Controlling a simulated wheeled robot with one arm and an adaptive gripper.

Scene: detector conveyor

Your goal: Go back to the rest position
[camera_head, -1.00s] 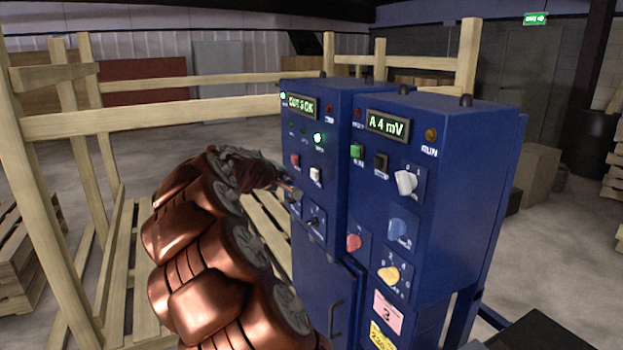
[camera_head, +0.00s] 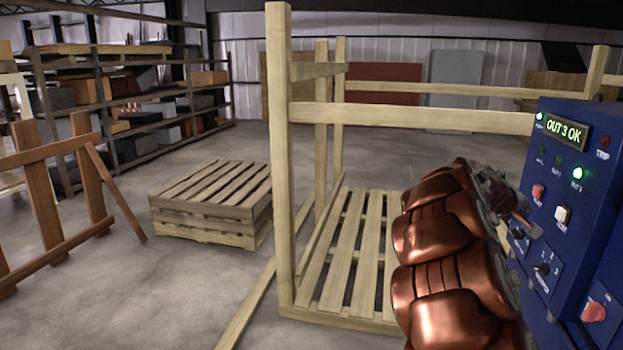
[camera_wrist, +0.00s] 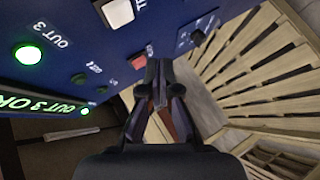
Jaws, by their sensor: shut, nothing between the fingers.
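My gripper (camera_wrist: 158,105) is shut and empty in the wrist view. Its fingertips are close to the front of a blue control box, near a red button (camera_wrist: 138,61); I cannot tell whether they touch it. In the head view my gripper (camera_head: 522,222) is at the right, beside the blue control box (camera_head: 560,205), partly hidden by my copper-coloured arm. The box's display (camera_head: 566,131) reads OUT 3 OK. A green lamp (camera_head: 577,173) marked OUT 3 is lit; this lamp (camera_wrist: 28,54) also glows in the wrist view.
A wooden frame (camera_head: 278,150) with a slatted pallet base (camera_head: 345,250) stands left of the box, close to my arm. Stacked pallets (camera_head: 212,200), a brown wooden rack (camera_head: 45,190) and loaded shelves (camera_head: 150,100) stand farther left. Grey floor (camera_head: 120,300) is open at the front left.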

